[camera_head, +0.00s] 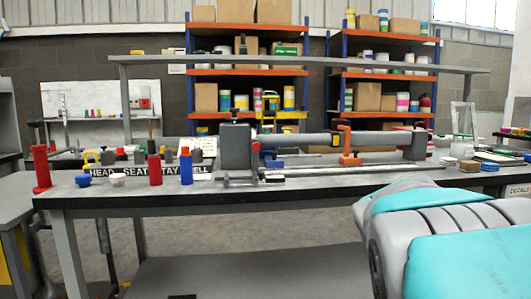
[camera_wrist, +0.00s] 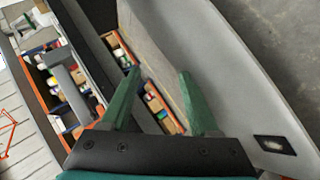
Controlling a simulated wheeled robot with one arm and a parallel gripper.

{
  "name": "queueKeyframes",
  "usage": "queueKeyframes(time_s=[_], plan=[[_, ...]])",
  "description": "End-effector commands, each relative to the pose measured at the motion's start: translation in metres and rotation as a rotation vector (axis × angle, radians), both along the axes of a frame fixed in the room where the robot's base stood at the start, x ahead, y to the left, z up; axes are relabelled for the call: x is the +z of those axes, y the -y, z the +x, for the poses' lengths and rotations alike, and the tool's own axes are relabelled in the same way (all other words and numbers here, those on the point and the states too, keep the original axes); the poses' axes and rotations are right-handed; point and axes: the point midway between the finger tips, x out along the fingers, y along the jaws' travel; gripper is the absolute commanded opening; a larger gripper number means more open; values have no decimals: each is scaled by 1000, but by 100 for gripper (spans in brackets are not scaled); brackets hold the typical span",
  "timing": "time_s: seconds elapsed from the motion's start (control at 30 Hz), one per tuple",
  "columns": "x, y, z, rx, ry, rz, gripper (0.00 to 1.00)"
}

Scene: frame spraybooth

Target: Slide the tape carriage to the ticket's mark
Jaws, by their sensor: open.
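A long grey tube (camera_head: 300,139) lies level in a grey fixture (camera_head: 235,146) on the workbench in the head view. An orange clamp-like piece (camera_head: 350,159) sits at the tube towards its right end; it may be the tape carriage, but I cannot tell for sure. A smaller blue piece (camera_head: 272,161) is under the tube near the fixture. A white sheet (camera_head: 205,146) stands behind the bench items; any mark on it is too small to read. My gripper (camera_wrist: 158,73) is open in the wrist view, with nothing between its green fingers. It is not seen in the head view.
Orange shelves (camera_head: 236,72) with boxes stand behind. My teal arm fills the lower right.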

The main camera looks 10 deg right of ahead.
Motion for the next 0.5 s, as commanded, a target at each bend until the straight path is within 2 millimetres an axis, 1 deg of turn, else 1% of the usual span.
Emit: queueKeyframes(time_s=[0.03,0.07,0.1,0.13,0.17,0.2,0.27,0.3,0.37,0.4,0.47,0.5], plan=[[32,18,26,57,36,-139,62],[53,24,42,101,57,-232,62],[77,31,63,161,75,-354,62],[96,33,78,206,86,-448,62],[115,33,92,251,96,-546,62],[137,31,110,315,105,-671,62],[164,21,138,413,110,-862,62],[179,11,155,481,109,-992,62],[192,-9,180,591,101,-1183,62],[197,-25,195,666,95,-1310,62],[198,-51,215,780,90,-1489,62],[194,-69,227,853,90,-1599,62]])
